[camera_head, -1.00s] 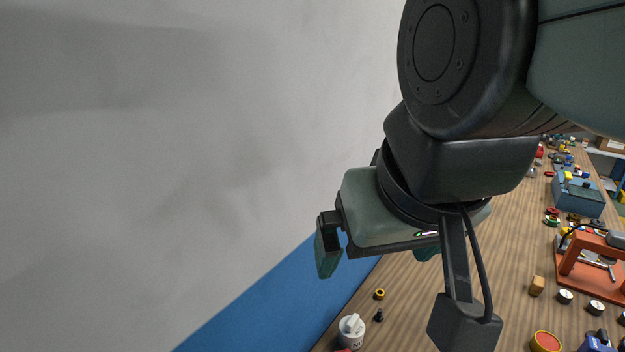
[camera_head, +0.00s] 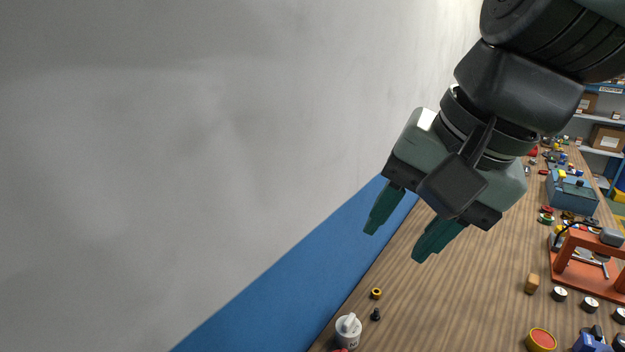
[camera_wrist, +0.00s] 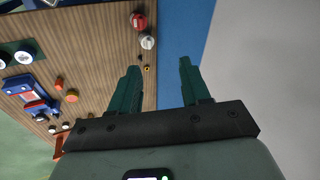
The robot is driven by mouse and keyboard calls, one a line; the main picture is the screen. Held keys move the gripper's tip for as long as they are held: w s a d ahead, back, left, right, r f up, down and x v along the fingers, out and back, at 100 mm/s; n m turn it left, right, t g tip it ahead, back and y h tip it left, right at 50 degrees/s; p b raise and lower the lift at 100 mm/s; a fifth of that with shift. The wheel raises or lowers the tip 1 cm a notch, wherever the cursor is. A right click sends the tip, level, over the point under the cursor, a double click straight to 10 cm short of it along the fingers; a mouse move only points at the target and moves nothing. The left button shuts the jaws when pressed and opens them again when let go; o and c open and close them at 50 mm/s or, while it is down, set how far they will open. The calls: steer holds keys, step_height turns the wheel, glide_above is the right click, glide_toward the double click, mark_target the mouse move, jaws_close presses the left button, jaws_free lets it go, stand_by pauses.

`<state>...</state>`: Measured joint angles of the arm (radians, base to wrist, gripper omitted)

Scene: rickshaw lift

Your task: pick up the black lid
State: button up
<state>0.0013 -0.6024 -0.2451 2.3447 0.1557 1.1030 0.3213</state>
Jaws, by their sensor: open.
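My gripper (camera_head: 396,243) is open and empty, raised in the air near the wall side of the bench; its two green fingers point down and a little left in the head view. In the wrist view the open gripper (camera_wrist: 160,66) spans the bench edge and the blue wall band. A small black piece (camera_head: 376,314) stands on the bench, below and apart from the fingers. It is too small for me to tell whether it is the black lid. No other thing is clearly a black lid.
A white pot (camera_head: 348,332) and a yellow ring (camera_head: 376,293) are near the black piece. A wooden block (camera_head: 532,284), a red-and-yellow button (camera_head: 541,340), several gauges and an orange frame (camera_head: 587,265) lie to the right. The wall (camera_head: 200,180) borders the bench at left.

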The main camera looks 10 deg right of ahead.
steer(key=w+d+f+m+g+h, duration=0.2)
steer(key=w+d+g+h, duration=0.15)
steer(key=w+d, duration=1.05)
steer(key=w+d+f+n+h, duration=0.1)
steer(key=w+d+f, duration=0.1)
steer(key=d+f, duration=0.6)
steer(key=w+d+f+n+h, duration=0.1)
steer(key=w+d+f, duration=0.15)
steer(key=d, duration=0.95)
steer(key=m+t, duration=0.2)
steer(key=t, duration=0.1)
glide_toward(599, 330)
steer(key=x, duration=0.2)
steer(key=shift+f, duration=0.35)
steer(key=shift+x, duration=2.9)
steer(key=shift+w, duration=0.15)
steer(key=shift+d, duration=0.1)
jaws_close()
